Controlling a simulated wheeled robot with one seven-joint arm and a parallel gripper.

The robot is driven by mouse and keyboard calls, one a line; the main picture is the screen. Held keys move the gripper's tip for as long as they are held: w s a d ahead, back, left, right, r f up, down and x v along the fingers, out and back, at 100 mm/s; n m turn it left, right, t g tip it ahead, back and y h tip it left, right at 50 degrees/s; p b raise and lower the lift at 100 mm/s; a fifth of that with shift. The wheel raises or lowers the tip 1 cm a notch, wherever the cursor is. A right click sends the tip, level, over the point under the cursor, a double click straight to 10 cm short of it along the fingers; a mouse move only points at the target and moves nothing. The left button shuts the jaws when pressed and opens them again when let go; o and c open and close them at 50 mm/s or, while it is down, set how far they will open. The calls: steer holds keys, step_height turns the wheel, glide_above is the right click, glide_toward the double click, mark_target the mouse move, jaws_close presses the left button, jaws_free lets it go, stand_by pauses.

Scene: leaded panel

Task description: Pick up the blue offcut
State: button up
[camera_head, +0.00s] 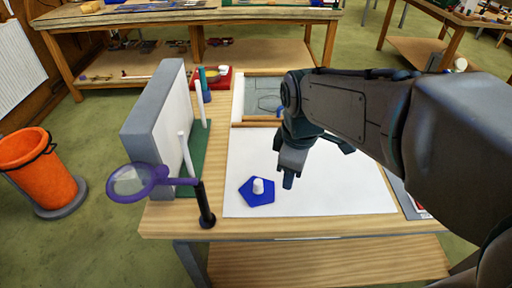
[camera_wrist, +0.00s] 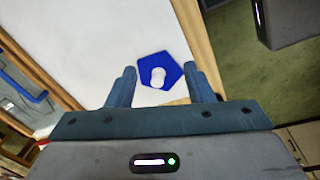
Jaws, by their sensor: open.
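The blue offcut (camera_head: 257,191) is a flat blue pentagon with a short white knob (camera_head: 258,186) standing on it. It lies on the white sheet near the table's front edge. In the wrist view the blue offcut (camera_wrist: 161,71) shows beyond and between my two fingers. My gripper (camera_head: 290,178) is above the sheet, to the right of the offcut in the head view, and apart from it. In the wrist view my gripper (camera_wrist: 163,84) is open with nothing between the fingers.
A magnifier (camera_head: 135,182) on a dark post (camera_head: 205,205) stands at the front left. A grey upright panel (camera_head: 155,110) and white rods (camera_head: 186,155) on a green base are at left. A wood-framed leaded panel (camera_head: 262,97) lies behind. The white sheet (camera_head: 320,190) is clear around the offcut.

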mark_target(258, 182)
steer(key=w+a+r+n+g+p, duration=0.15)
steer(key=w+a+n, duration=0.4)
steer(key=n, duration=0.75)
steer(key=f, duration=0.5)
steer(key=a+f, duration=0.1)
steer(key=f, duration=0.2)
steer(key=shift+s, duration=0.15)
steer(key=shift+w+a+f+p, duration=0.1)
steer(key=shift+w+f+p, duration=0.1)
steer(key=shift+f, duration=1.2)
steer(key=shift+w+a+f+p, duration=0.1)
steer(key=shift+w+f+p, duration=0.05)
steer(key=shift+f, duration=1.2)
steer(key=c, duration=0.9)
